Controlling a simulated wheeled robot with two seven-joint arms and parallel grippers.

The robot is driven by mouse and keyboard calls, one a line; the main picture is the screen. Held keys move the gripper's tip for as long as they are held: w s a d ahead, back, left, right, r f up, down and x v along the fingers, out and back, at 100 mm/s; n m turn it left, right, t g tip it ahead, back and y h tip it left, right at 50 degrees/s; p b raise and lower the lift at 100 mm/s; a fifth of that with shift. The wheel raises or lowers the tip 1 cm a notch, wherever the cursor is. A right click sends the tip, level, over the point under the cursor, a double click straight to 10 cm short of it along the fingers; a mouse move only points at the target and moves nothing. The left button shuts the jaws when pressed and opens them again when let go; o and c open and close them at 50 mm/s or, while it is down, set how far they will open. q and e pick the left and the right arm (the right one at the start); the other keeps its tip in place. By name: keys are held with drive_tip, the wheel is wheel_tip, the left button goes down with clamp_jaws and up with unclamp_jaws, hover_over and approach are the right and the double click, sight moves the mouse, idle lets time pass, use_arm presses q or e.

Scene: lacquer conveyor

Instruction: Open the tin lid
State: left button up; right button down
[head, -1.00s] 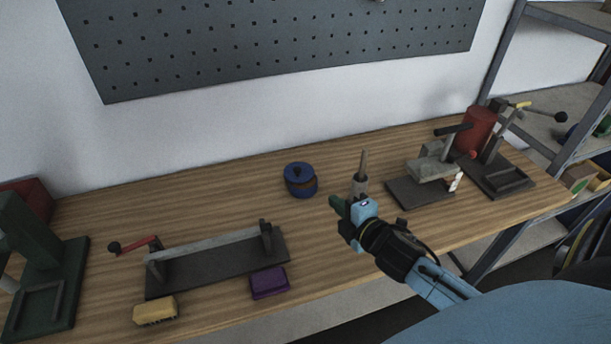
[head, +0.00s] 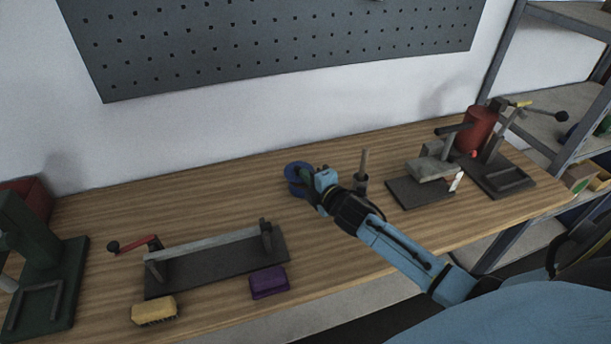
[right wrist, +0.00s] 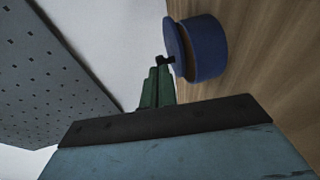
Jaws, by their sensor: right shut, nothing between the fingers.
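The tin (head: 292,171) is a round blue can on the workbench, partly hidden in the head view by my right gripper (head: 309,190). In the right wrist view the tin (right wrist: 208,48) lies sideways in the picture, with its blue lid (right wrist: 176,45) facing left. A small dark knob stands on the lid. My right gripper's green fingers (right wrist: 158,80) are shut and empty, with their tips close to the knob. I cannot tell whether they touch it. My left gripper is not in view.
A dark holder with a wooden-handled tool (head: 362,176) stands just right of my right gripper. A long grey fixture with a red crank (head: 215,258), a yellow brush (head: 154,312) and a purple block (head: 269,282) lie nearer. A grey clamp device (head: 425,185) is at right.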

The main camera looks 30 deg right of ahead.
drive_tip(key=shift+w+f, duration=0.1)
drive_tip(key=shift+w, duration=0.35)
